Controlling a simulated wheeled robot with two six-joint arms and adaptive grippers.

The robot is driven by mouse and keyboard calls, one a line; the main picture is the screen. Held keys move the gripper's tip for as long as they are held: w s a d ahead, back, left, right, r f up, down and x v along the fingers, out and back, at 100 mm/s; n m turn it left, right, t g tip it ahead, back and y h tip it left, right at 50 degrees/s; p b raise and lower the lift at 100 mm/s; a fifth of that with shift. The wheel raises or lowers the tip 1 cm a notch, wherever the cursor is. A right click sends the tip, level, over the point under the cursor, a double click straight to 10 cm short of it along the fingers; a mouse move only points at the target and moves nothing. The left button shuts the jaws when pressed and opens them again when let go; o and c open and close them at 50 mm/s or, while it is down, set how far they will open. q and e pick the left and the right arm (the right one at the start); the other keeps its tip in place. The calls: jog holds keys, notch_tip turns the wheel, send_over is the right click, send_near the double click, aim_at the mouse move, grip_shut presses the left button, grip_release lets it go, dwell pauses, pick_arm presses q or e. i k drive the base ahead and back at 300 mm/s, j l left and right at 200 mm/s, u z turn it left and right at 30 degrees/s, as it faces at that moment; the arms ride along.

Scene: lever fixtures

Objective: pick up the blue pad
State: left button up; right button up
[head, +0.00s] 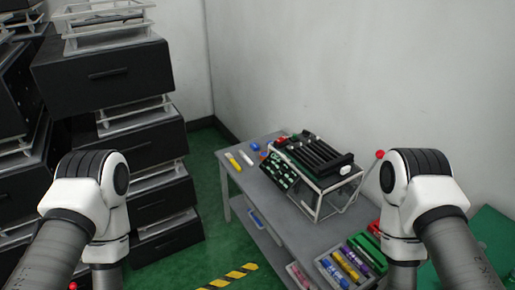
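A small blue piece (255,147) lies on the grey table (270,184) near its far left corner. A blue shape (257,219) also shows below the tabletop. My two arms stand at the left and right of the head view, with only upper links and joints showing. Neither gripper is in view.
A black slotted rack on a white frame (319,164) fills the table's middle. Yellow and white sticks (240,159) lie left of it. Bins of coloured items (345,266) stand in front. Black drawer units (158,149) are stacked left. Walls close the back.

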aim_at(253, 146)
jog(key=u, duration=0.75)
jog(key=i+l+u, duration=0.25)
jog(key=i+l, duration=0.15)
jog(key=i, duration=0.3)
jog(key=i+l+u, duration=0.2)
jog(key=i+l, duration=0.35)
jog(key=i+j, duration=0.05)
jog(key=i, duration=0.05)
